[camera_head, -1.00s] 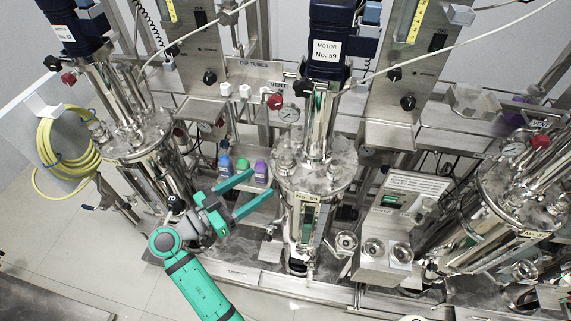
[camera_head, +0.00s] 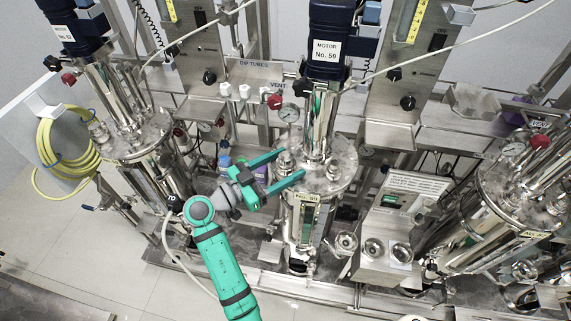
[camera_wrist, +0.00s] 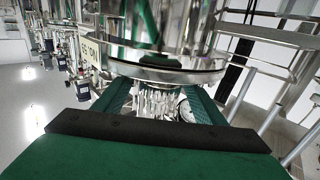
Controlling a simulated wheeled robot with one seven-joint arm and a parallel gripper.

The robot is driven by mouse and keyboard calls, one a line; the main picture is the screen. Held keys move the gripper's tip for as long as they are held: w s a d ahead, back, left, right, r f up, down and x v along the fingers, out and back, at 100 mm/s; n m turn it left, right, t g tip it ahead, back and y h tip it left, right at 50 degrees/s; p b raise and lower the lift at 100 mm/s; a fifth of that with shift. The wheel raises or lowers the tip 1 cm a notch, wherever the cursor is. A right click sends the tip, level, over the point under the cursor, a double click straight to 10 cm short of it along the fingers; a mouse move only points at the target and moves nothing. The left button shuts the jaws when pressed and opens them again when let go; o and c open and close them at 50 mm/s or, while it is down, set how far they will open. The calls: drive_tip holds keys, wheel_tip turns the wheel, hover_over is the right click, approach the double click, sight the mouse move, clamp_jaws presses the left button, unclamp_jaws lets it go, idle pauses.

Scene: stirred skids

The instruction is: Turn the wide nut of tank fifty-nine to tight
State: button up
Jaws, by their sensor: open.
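Tank fifty-nine (camera_head: 303,222) is the upright steel vessel in the middle of the head view, under the dark motor (camera_head: 328,45) labelled No. 59. A wide metal fitting, apparently the wide nut (camera_head: 285,163), stands at the left of its lid. My gripper (camera_head: 291,163) reaches in from the left, its two green fingers open on either side of that fitting. In the wrist view, a shiny ribbed metal part (camera_wrist: 157,103) shows between the spread fingers, below a round steel rim (camera_wrist: 165,73). I cannot tell whether the fingers touch it.
A pressure gauge (camera_head: 289,112) and a red knob (camera_head: 275,101) sit just behind the lid. A control box (camera_head: 395,215) with handwheels stands to the right. Other tanks stand left (camera_head: 140,140) and right (camera_head: 500,200). A thin hose crosses above.

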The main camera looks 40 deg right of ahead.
drive_tip(key=shift+d, duration=0.2)
drive_tip(key=c, duration=1.1)
drive_tip(key=shift+o, duration=0.2)
drive_tip(key=m+g, duration=0.1)
drive_tip(key=g, duration=0.1)
drive_tip(key=shift+w+m+g, duration=0.1)
drive_tip(key=shift+m+g, duration=0.2)
drive_tip(key=shift+o, duration=0.2)
drive_tip(key=shift+m+g+y, duration=1)
drive_tip(key=shift+m+g, duration=0.5)
drive_tip(key=shift+g, duration=0.7)
